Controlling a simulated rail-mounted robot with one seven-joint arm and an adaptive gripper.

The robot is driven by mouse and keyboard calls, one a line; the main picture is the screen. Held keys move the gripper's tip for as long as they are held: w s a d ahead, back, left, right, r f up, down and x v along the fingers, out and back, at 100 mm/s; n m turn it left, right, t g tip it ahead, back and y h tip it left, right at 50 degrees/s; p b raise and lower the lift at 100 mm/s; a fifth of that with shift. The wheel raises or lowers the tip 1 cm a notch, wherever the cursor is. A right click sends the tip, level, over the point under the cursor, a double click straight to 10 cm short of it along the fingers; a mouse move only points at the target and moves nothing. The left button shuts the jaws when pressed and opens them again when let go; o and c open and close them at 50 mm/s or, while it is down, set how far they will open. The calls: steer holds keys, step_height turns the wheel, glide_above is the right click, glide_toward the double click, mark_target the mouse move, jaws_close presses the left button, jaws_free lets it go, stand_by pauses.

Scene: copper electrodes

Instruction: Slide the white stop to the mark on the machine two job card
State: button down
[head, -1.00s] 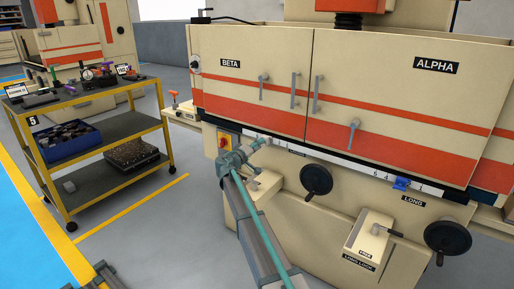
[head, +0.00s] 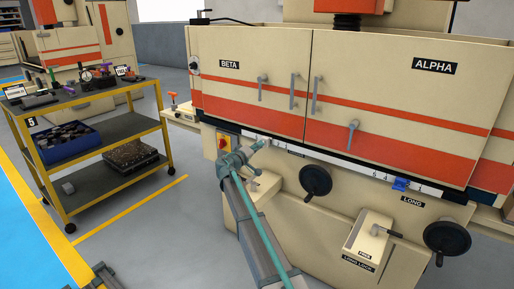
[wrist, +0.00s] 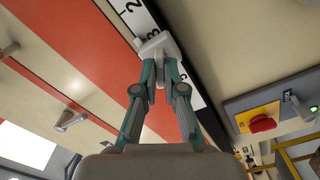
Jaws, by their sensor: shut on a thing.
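The white stop (wrist: 158,46) sits on the white numbered scale (wrist: 136,17) along the machine's front edge in the wrist view. My gripper (wrist: 158,72) is shut on it, with both teal fingers against its sides. The stop covers part of the scale near the 3, and the 2 shows beyond it. In the head view my gripper (head: 262,145) is at the left part of the scale, below the BETA door, and the stop is too small to make out.
A blue stop (head: 400,184) sits farther right on the same scale, under the ALPHA door. Black handwheels (head: 316,181) (head: 448,238) stick out below. The yellow trolley (head: 120,127) stands at the left.

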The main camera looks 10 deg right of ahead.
steer(key=shift+s+d+b, duration=0.4)
steer(key=shift+s+d, duration=0.65)
steer(key=shift+s, duration=0.05)
steer(key=shift+s+d+f, duration=0.1)
steer(key=c, duration=1.2)
jaws_free()
steer(key=shift+s, duration=0.1)
steer(key=b+v, duration=0.2)
steer(key=v, duration=0.4)
